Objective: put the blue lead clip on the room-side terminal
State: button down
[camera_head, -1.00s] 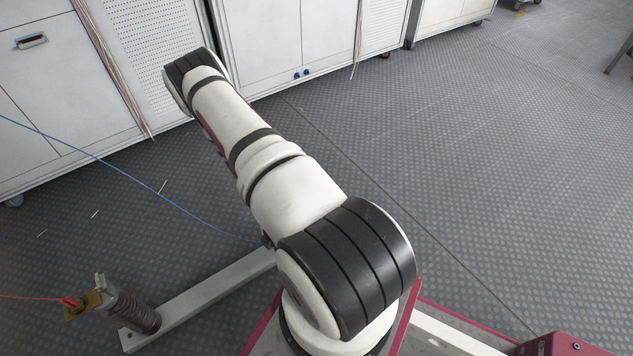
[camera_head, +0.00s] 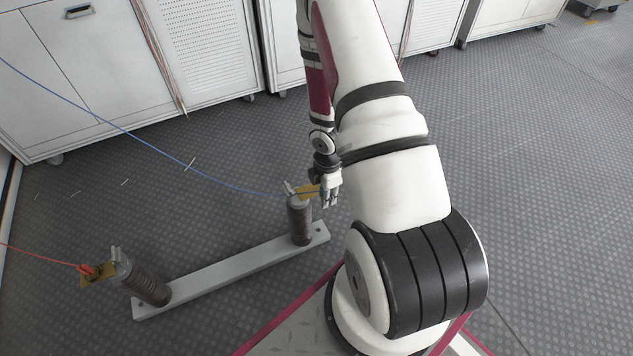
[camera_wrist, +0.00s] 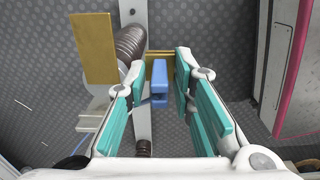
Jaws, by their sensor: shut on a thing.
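The blue lead clip (camera_wrist: 159,80) sits between my gripper's teal-padded fingers in the wrist view. My gripper (camera_head: 331,198) is shut on it, beside the right post's brass terminal plate (camera_head: 308,191) in the head view. The blue lead (camera_head: 215,182) runs from the left edge to my gripper. In the wrist view a large brass plate (camera_wrist: 93,48) lies left of the fingers, by a ribbed post (camera_wrist: 130,45). A smaller brass piece (camera_wrist: 160,66) shows just behind the clip; I cannot tell whether they touch. A red clip (camera_head: 86,269) sits on the left post's brass plate (camera_head: 99,276).
Two brown ribbed posts, left (camera_head: 147,284) and right (camera_head: 299,222), stand on a pale bar (camera_head: 232,270) on the floor. White cabinets (camera_head: 185,45) line the back, with hanging wires (camera_head: 160,65). The floor to the right is clear.

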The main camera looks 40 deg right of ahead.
jog(key=b, duration=0.1)
send_over(314, 188)
jog(key=shift+s+f, duration=0.1)
jog(key=shift+f, duration=0.4)
jog(key=shift+f+b, duration=0.9)
jog(key=shift+f, duration=0.8)
jog(key=shift+f, duration=0.1)
jog(key=c, duration=1.4)
grip_release()
jog(key=shift+o, duration=0.2)
